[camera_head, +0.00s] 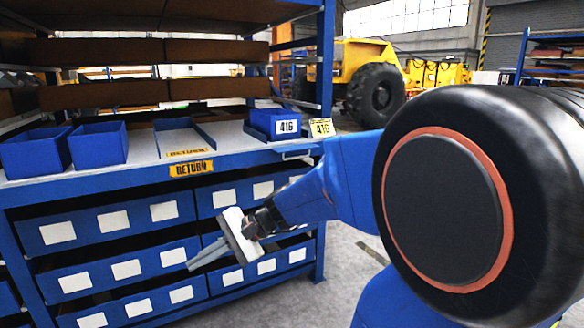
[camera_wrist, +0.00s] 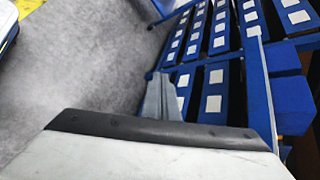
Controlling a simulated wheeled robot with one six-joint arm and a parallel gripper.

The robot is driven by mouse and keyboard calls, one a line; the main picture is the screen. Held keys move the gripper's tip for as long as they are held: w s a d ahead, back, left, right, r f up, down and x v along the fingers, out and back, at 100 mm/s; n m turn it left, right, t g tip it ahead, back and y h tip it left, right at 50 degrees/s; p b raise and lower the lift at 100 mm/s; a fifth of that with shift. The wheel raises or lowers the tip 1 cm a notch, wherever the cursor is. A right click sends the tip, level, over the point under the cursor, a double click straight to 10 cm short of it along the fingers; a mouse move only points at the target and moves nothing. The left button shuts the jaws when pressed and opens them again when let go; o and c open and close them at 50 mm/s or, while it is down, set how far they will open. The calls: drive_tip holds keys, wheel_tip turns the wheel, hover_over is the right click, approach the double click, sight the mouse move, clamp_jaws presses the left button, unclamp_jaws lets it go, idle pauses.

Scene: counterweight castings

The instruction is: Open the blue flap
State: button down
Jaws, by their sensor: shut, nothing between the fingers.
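My gripper (camera_head: 207,256) hangs in front of the lower rows of the shelf unit, its grey fingers together and empty, pointing down and left. In the wrist view its fingers (camera_wrist: 160,97) are also closed. Blue fronts with white labels (camera_head: 105,222) run in rows under the shelf; any of them could be a flap, and I cannot tell which is the blue flap. My gripper hides part of the right-hand fronts.
Brown boards lie above. A yellow wheeled vehicle (camera_head: 350,70) is in the background. Grey floor (camera_head: 345,252) is clear right of the shelf unit.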

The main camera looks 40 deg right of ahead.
drive_tip(key=w+d+r+m+t+h, duration=0.1)
drive_tip(key=w+d+r+m+t, duration=0.1)
drive_tip(key=w+d+m+t, duration=0.65)
drive_tip(key=w+d+r+m+t+h, duration=0.15)
drive_tip(key=w+d+m, duration=0.35)
drive_tip(key=d, duration=0.9)
drive_tip(key=d+f+m+t+h, duration=0.15)
drive_tip(key=d+m+h, duration=0.45)
drive_tip(key=d, duration=0.8)
drive_tip(key=d+f+m+t+h, duration=0.15)
drive_tip(key=d+m+h, duration=0.45)
drive_tip(key=d, duration=0.7)
drive_tip(key=r+x, duration=0.2)
drive_tip(key=x, duration=0.8)
drive_tip(key=shift+s+a+r+n+t, duration=0.15)
drive_tip(key=shift+s+r+t, duration=0.05)
drive_tip(key=shift+s+r, duration=0.5)
drive_tip(key=shift+s+a+r+n+t, duration=0.1)
drive_tip(key=shift+s+a+r+t, duration=0.1)
drive_tip(key=shift+s+r, duration=0.5)
drive_tip(key=shift+r, duration=0.15)
